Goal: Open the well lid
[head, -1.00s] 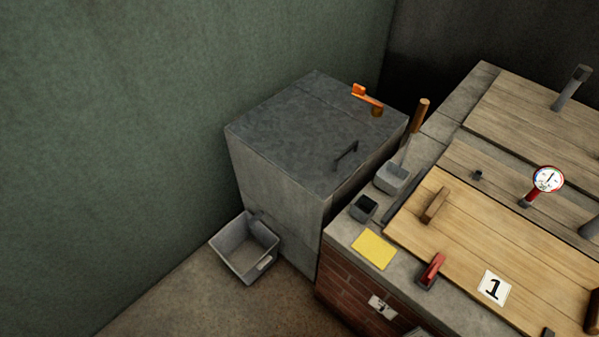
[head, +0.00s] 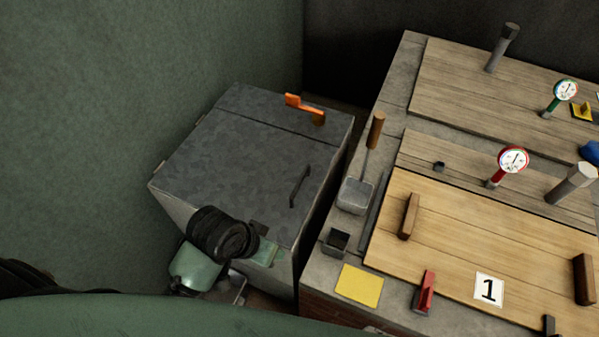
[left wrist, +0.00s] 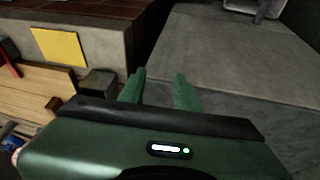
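The well lid (head: 235,155) is the dark grey top of a square box, and it lies flat and closed. A dark bar handle (head: 300,186) stands on its right part. An orange lever (head: 304,108) sits behind, at the box's back edge. My left gripper (head: 266,252) is at the box's front right corner, in front of the handle and apart from it. In the left wrist view its two green fingers (left wrist: 158,88) are apart with nothing between them. The handle does not show in that view. My right gripper is not in view.
A stone counter (head: 318,268) stands close on the right, with a small dark cup (head: 335,241), a yellow sheet (head: 359,285), a wooden-handled scoop (head: 355,195) and a wooden cover (head: 455,240) marked 1. The green wall (head: 90,110) is on the left.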

